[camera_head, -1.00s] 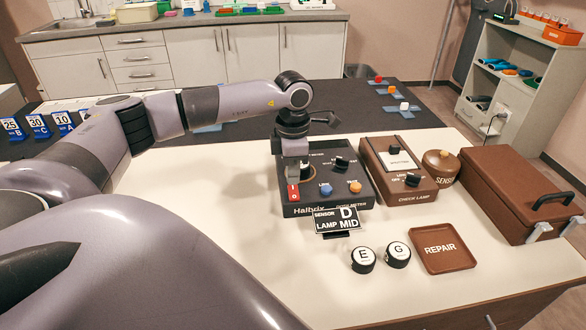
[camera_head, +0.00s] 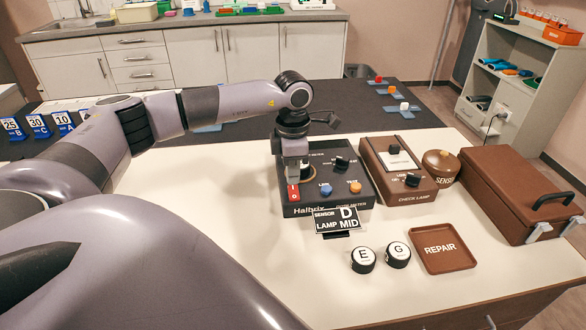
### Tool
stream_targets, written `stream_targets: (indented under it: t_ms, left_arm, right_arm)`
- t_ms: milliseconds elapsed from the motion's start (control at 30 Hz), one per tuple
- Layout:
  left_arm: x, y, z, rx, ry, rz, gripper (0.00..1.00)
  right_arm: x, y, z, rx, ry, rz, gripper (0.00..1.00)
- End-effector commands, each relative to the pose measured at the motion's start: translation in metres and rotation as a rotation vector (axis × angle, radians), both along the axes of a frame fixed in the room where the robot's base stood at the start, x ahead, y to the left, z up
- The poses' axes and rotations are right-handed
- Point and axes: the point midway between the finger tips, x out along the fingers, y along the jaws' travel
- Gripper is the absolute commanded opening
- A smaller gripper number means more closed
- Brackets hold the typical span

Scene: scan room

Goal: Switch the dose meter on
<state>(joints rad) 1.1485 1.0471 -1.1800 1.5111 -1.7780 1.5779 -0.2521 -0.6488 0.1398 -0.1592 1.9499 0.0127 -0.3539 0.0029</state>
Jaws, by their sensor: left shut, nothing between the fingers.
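The dose meter (camera_head: 330,203) is a black box on the white table. It has a red rocker switch (camera_head: 293,193) at its left front, a blue button (camera_head: 326,189), an orange button (camera_head: 354,187) and a black knob (camera_head: 341,163). My left gripper (camera_head: 293,178) points down over the left side of the meter. Its fingers are shut and empty, right at the back end of the red switch. Whether they touch it I cannot tell. The gripper hides part of the panel and its round dial. My right gripper is out of view.
A sign (camera_head: 337,220) reading sensor D, lamp MID stands before the meter. Right of it are the check lamp box (camera_head: 405,193), a brown sensor pot (camera_head: 441,168) and a brown case (camera_head: 515,190). Round pieces E (camera_head: 363,260) and G (camera_head: 398,255) and the repair tray (camera_head: 442,262) lie in front.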

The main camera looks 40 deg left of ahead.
Motion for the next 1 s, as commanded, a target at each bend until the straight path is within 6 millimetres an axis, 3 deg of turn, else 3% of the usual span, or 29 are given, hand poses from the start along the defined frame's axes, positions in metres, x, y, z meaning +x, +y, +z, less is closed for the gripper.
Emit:
stream_targets:
  t_ms: [1000]
  left_arm:
    - [0.0001, 0.0000, -0.0087, 0.000, 0.000, 0.000, 0.00]
  right_arm:
    - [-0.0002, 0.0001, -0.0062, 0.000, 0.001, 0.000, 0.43]
